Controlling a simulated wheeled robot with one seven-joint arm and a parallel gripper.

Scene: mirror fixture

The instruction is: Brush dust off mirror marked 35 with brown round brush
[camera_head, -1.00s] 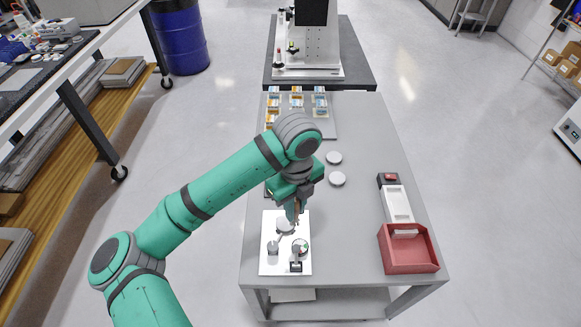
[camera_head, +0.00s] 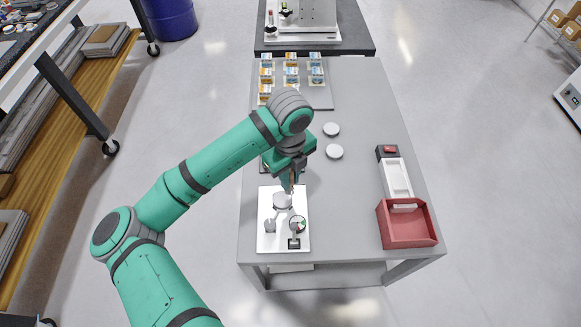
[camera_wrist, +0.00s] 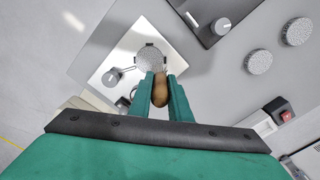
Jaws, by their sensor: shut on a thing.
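My gripper (camera_head: 289,187) is shut on a brown brush (camera_wrist: 160,90), whose rounded handle shows between the fingers in the wrist view. The brush's tip is mostly hidden. A round grey mirror (camera_head: 282,201) sits on the white fixture plate (camera_head: 268,241), just below and in front of the gripper. In the wrist view the mirror (camera_wrist: 149,58) looks speckled and lies just beyond the fingertips. I cannot tell whether the brush touches it. Two more round speckled discs lie on the table, a nearer one (camera_head: 335,152) and a farther one (camera_head: 331,129). No number 35 is readable.
A small gauge (camera_head: 297,223) and a knob (camera_head: 270,226) stand on the fixture plate. To the right are a red bin (camera_head: 407,230), a white tray (camera_head: 397,178) and a red-topped switch box (camera_head: 388,152).

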